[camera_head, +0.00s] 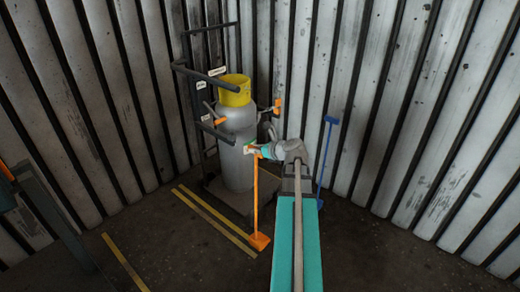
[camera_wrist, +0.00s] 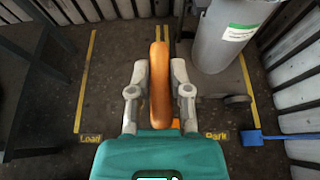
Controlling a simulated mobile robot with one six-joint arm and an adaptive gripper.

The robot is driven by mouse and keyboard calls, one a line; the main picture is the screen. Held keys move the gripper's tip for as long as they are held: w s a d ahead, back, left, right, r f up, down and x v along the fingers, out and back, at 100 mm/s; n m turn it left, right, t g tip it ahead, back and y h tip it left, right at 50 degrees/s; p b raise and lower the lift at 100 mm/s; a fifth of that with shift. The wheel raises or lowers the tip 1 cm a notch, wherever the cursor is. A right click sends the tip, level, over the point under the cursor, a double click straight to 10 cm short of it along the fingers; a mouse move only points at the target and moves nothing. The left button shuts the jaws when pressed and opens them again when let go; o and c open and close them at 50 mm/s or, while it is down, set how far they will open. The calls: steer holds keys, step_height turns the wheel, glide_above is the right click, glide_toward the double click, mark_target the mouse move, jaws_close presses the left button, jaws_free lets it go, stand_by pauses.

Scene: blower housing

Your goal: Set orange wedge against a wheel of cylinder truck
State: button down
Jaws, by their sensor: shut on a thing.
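The orange wedge (camera_head: 259,241) is a small block at the foot of a long upright orange handle (camera_head: 256,195). My gripper (camera_head: 257,151) is shut on the upper end of this handle. In the wrist view the handle (camera_wrist: 160,85) stands between both fingers, and the wedge below is mostly hidden. I cannot tell whether the wedge touches the floor. The cylinder truck (camera_head: 198,120) stands upright at the back and carries a grey cylinder (camera_head: 237,165) with a yellow collar. A truck wheel (camera_wrist: 237,100) shows right of my gripper in the wrist view, apart from the handle.
Yellow floor lines (camera_head: 215,220) run left of the truck, with "Load" and "Park" markings (camera_wrist: 216,136). A dark table-like frame (camera_head: 50,215) stands at left. Floor between is clear.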

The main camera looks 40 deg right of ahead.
steer(key=w+r+b+x, duration=0.1)
steer(key=r+b+x, duration=0.1)
steer(key=x, duration=1)
steer(key=shift+w+b, duration=0.3)
stand_by(0.6)
steer(key=shift+a, duration=0.1)
stand_by(0.4)
steer(key=shift+d+f, duration=0.1)
steer(key=shift+d, duration=0.15)
steer(key=shift+d+f+b, duration=0.35)
steer(key=shift+d, duration=0.35)
steer(key=shift+d+f+b, duration=0.35)
steer(key=shift+d, duration=0.4)
steer(key=shift+c, duration=2.4)
jaws_free()
